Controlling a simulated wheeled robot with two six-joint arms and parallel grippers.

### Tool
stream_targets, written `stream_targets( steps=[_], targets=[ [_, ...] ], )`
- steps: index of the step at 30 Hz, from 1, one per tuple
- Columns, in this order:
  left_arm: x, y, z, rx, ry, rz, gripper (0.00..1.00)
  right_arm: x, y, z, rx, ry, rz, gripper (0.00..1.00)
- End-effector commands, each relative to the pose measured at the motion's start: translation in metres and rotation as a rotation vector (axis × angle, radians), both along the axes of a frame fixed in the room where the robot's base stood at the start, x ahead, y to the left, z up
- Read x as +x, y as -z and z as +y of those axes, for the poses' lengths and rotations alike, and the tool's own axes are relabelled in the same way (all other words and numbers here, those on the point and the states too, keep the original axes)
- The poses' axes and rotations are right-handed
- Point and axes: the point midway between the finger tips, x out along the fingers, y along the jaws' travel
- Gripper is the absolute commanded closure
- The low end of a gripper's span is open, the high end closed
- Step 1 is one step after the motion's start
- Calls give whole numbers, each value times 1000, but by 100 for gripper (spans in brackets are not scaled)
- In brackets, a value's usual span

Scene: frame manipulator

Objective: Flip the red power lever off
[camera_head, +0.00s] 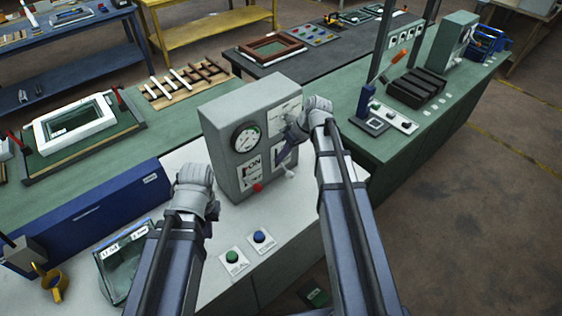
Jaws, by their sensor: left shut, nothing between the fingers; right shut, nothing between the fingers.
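A grey control box (230,112) stands on the white worktop, with a round gauge and labels on its front, one of them reading ON. A small red knob (257,187) shows low on that front, below the ON label; it looks like the end of the power lever. My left gripper (194,173) is shut and empty, to the left of the box and apart from it. My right gripper (287,156) is shut and empty, close in front of the box's right side, where it hides part of the panel. I cannot tell whether it touches the panel.
A green button (232,257) and a blue button (259,237) sit on the worktop (290,222) in front of the box. A dark blue case (85,218) and a clear box (112,266) lie at the left. A green bench (372,148) stands to the right.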

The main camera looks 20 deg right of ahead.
Motion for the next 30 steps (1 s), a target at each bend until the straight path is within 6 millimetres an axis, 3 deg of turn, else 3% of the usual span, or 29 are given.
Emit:
stream_targets(
  steps=[1, 14, 21, 30],
  targets=[
    [0, 16, 0, 0, 1, 0, 100, 2, 16, 4, -1, -2, 0, 100],
    [0, 71, 0, 3, 13, 0, 100, 12, 71, 30, 0, 0, 0, 100],
    [0, 84, 0, 2, 15, 1, 100, 0, 84, 53, -1, -1, -1, 100],
    [0, 86, 0, 2, 15, 1, 100, -2, 86, 59, -1, 0, 0, 100]
  ],
)
